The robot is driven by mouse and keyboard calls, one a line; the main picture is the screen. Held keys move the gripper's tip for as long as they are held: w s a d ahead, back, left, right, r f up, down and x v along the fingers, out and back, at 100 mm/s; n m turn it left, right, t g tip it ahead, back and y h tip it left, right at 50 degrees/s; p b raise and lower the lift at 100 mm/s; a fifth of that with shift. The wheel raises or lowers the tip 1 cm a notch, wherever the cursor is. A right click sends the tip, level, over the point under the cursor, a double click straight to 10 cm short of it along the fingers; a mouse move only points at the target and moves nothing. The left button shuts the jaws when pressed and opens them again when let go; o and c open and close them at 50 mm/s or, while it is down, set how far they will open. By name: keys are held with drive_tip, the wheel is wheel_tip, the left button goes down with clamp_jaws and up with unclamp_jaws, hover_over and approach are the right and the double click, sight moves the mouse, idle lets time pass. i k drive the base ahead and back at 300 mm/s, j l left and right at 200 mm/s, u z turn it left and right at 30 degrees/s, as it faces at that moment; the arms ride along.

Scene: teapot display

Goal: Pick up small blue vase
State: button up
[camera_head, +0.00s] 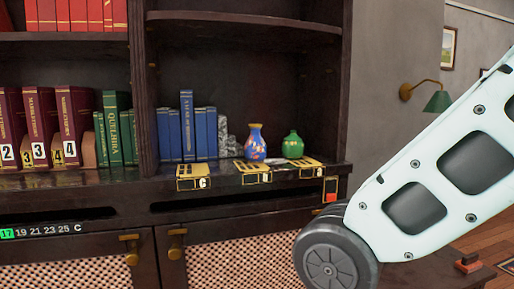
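A small blue vase (255,143) with a coloured pattern and a yellowish rim stands upright on the dark wooden shelf (222,172). A green vase (292,146) stands close to its right. My arm comes in from the right side, and a white link with a dark round joint shows in front of the cabinet. My gripper is not in the picture, so its fingers and anything in them are hidden from me.
Blue books (187,126) and a grey stone-like block (228,139) stand left of the vase. Yellow-and-black tags (193,177) sit along the shelf's front edge. An upper shelf (240,22) lies above, and a dark side panel (343,90) bounds the right.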

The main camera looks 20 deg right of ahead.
sight(255, 149)
drive_tip(key=i+j+z, duration=0.15)
drive_tip(key=j+z, duration=0.25)
drive_tip(key=i+j+z, duration=0.1)
drive_tip(key=j+z, duration=0.65)
drive_tip(key=j, duration=0.15)
